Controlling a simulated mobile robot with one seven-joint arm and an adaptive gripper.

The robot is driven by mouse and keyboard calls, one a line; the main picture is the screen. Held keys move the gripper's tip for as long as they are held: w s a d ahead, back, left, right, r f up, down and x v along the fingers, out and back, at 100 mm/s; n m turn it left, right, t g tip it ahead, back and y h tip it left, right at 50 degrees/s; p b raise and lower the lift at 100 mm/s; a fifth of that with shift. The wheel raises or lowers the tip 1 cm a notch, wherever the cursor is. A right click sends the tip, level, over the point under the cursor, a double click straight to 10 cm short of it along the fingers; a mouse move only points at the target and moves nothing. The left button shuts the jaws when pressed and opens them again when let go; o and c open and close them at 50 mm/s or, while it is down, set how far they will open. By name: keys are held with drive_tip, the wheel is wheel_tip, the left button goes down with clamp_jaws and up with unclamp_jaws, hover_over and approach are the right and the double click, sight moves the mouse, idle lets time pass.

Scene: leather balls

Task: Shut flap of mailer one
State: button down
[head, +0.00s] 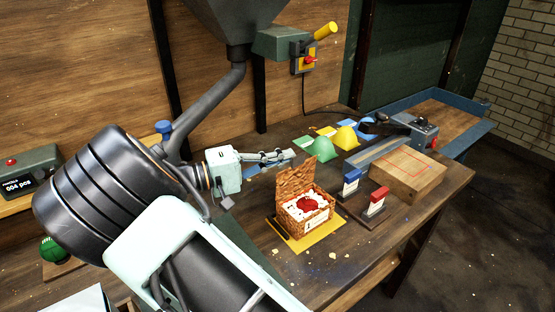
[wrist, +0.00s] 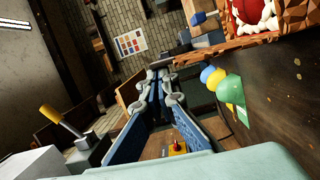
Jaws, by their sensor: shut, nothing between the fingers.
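The mailer (head: 305,221) is a brown patterned box on a yellow mat (head: 322,238). It is open, and its flap (head: 293,181) stands up at the back. A red ball (head: 307,203) lies among white padding inside. Part of the mailer also shows at the top right of the wrist view (wrist: 292,18), with the red ball and white padding. My gripper (head: 290,156) is shut and empty, above the table behind the flap and apart from it. Its closed fingers show in the wrist view (wrist: 158,78).
Green (head: 319,148) and yellow (head: 345,137) domes stand behind the mailer. A blue and a red marker (head: 377,199) on dark stands and a wooden block (head: 398,178) are to its right. A dark hopper (head: 235,20) hangs above. A blue-rimmed tray (head: 470,137) is at the back right.

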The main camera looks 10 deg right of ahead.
sight(300, 176)
drive_tip(key=s+d+f+m+y+b, duration=0.1)
drive_tip(key=s+d+f+m+b, duration=0.1)
drive_tip(key=b, duration=0.4)
drive_tip(key=s+d+f+m+t+y+b, duration=0.1)
drive_tip(key=s+d+f+m+b, duration=0.1)
drive_tip(key=s+m+b, duration=0.3)
drive_tip(key=s+d+f+m+t+y+b, duration=0.1)
drive_tip(key=s+d+f+m+b, duration=0.1)
drive_tip(key=b, duration=0.5)
drive_tip(key=shift+s+f+m+y, duration=0.15)
drive_tip(key=shift+s+f+m, duration=0.25)
drive_tip(key=shift+f+m, duration=0.35)
drive_tip(key=shift+s+f+m+y, duration=0.15)
drive_tip(key=shift+s+f+m, duration=0.25)
drive_tip(key=shift+m, duration=0.55)
drive_tip(key=shift+d+f+m+b, duration=0.1)
drive_tip(key=shift+f+m+b, duration=0.3)
drive_tip(key=shift+b, duration=0.45)
drive_tip(key=shift+s+r, duration=0.1)
